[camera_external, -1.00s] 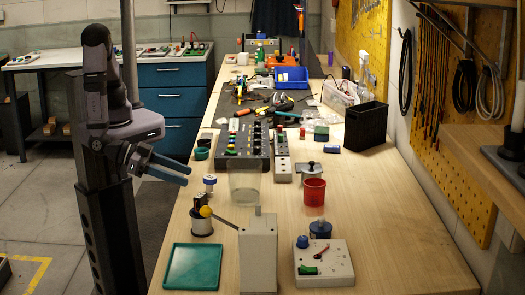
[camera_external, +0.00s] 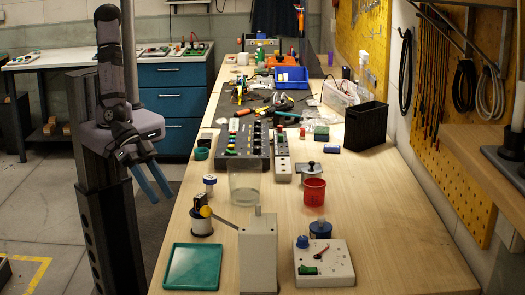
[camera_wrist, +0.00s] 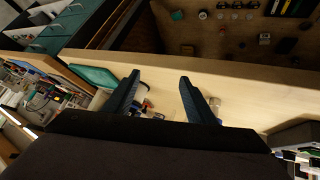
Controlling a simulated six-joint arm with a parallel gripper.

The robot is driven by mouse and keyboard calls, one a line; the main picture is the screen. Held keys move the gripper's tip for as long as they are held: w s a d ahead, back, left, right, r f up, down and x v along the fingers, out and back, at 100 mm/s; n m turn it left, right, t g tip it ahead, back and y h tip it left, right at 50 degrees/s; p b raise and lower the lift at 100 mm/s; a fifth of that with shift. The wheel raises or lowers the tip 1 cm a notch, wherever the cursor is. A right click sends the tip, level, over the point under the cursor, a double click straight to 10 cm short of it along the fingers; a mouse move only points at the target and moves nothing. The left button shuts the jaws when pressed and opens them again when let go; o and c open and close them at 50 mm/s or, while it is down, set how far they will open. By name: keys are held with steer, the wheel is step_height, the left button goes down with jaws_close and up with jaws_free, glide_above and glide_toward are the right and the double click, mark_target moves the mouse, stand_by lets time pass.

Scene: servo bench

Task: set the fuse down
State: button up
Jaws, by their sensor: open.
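My gripper (camera_external: 161,197) is open and empty in the external view, off the left edge of the bench, its blue fingers pointing down and slightly right. In the wrist view my gripper (camera_wrist: 160,77) shows two spread fingers with nothing between them but pale wood behind. I cannot pick out a fuse for certain in either view.
A teal tray (camera_external: 191,267) lies at the near left, with a grey lever box (camera_external: 258,255) beside it. A clear beaker (camera_external: 244,184), red cup (camera_external: 314,192) and white switch box (camera_external: 322,266) stand on the wooden bench (camera_external: 400,235). The bench's right side is mostly clear.

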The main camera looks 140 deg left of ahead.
steer(key=s+a+r+m+g, duration=0.1)
steer(key=s+a+g, duration=0.3)
steer(key=s, duration=0.5)
steer(key=s+a+r+m+g+h, duration=0.1)
steer(key=s+a+m+g, duration=0.3)
steer(key=s, duration=0.5)
steer(key=shift+s+a+m+g, duration=0.3)
steer(key=shift+s+a, duration=0.1)
steer(key=shift+a, duration=0.45)
steer(key=shift+s+a, duration=0.1)
steer(key=shift+c, duration=1)
